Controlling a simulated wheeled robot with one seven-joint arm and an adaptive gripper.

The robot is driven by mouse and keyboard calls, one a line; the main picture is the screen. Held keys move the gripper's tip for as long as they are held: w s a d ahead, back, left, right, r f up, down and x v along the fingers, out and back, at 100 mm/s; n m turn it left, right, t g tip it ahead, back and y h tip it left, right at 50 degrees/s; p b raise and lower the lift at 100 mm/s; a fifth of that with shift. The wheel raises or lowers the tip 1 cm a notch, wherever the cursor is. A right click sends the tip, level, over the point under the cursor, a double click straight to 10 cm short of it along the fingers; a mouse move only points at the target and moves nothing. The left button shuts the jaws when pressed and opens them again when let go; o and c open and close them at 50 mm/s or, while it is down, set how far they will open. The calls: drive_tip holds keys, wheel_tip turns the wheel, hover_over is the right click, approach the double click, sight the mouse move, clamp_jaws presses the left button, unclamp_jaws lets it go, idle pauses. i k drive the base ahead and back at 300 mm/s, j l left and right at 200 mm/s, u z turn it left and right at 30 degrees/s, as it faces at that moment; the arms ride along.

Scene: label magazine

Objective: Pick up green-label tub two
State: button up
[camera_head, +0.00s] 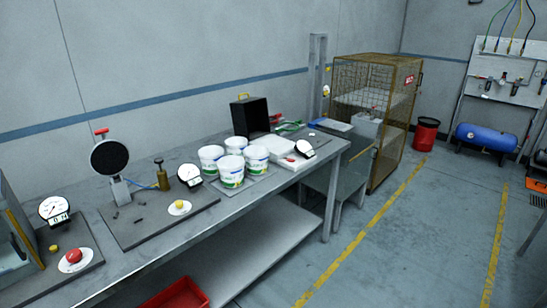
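Several white tubs with green labels stand upright, close together on a grey mat (262,183) on the workbench. One tub (210,158) is at the left, one (236,145) at the back, one (256,160) at the right and one (231,172) at the front. The labels are too small to read, so I cannot tell which is tub two. The front tub partly hides the others. My gripper is not in view.
The workbench (187,248) carries gauges, a black disc on a stand (109,158) and a brass pump (188,173) left of the tubs. A black case (250,117) stands behind them, a white device (292,152) right. A wire cage (375,80) stands beyond. Floor in front is clear.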

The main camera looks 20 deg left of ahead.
sight(257, 160)
drive_tip(key=i+l+z, duration=0.1)
drive_tip(key=i+z, duration=0.25)
drive_tip(key=i, duration=0.5)
drive_tip(key=i+j+z, duration=0.15)
drive_tip(key=i+z, duration=0.2)
drive_tip(key=i, duration=0.45)
drive_tip(key=i+l, duration=0.15)
drive_tip(key=i, duration=0.9)
drive_tip(key=i+l, duration=0.1)
drive_tip(key=i, duration=1)
drive_tip(key=i+u, duration=0.35)
drive_tip(key=i, duration=0.15)
drive_tip(key=i+l+u, duration=0.15)
drive_tip(key=i+u, duration=0.25)
drive_tip(key=i+l+u, duration=0.35)
drive_tip(key=i, duration=0.25)
drive_tip(key=u, duration=3.15)
